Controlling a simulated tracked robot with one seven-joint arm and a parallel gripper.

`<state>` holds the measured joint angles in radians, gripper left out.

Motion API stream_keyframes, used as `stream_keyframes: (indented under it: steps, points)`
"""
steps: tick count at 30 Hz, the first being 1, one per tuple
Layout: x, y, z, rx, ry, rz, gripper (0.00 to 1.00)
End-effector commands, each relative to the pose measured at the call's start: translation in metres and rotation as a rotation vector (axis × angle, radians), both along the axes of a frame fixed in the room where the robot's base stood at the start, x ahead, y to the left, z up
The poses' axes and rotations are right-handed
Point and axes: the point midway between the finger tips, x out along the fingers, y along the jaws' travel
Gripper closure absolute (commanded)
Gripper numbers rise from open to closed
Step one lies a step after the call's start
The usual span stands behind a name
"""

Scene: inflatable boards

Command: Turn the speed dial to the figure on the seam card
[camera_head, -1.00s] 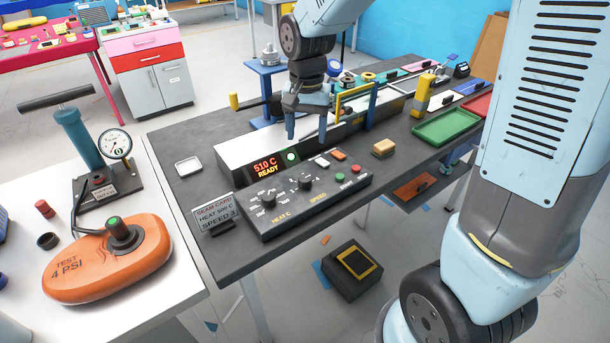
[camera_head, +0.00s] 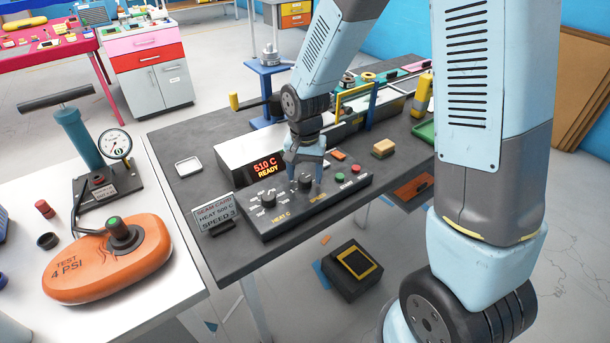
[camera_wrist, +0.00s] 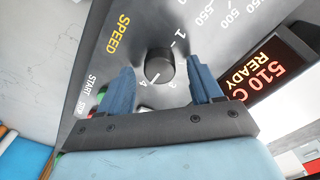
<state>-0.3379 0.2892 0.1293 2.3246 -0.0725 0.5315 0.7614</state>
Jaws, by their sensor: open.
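The speed dial (camera_wrist: 160,64) is a round black knob on the grey control panel (camera_head: 262,228). In the wrist view, figures 1, 3 and 4 show around it; its setting is too unclear to read. My gripper (camera_wrist: 162,68) is open, with one blue finger on each side of the dial in this view. In the head view my gripper (camera_head: 305,176) hangs over the dial, partly hiding it; I cannot tell whether the fingers touch it. The seam card (camera_head: 216,213) stands at the panel's left end and reads heat 500 C, speed 3.
The heat dial (camera_head: 268,200) is left of my gripper. A red display (camera_head: 265,168) reads 510 C READY. Start and stop buttons (camera_head: 347,174) lie just right of my gripper. A yellow block (camera_head: 383,148) sits farther right on the dark table.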

Motion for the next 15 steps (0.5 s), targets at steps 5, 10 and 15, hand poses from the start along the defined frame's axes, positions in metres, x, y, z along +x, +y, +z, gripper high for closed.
stream_keyframes:
  steps: [5,10,15]
  points:
    - [-0.0003,0.0001,-0.0096,0.000,0.001,0.001,0.35]
    - [-0.0001,0.0000,-0.0111,0.000,0.000,0.001,0.35]
    - [-0.0002,0.0000,-0.0108,0.000,0.000,0.001,0.39]
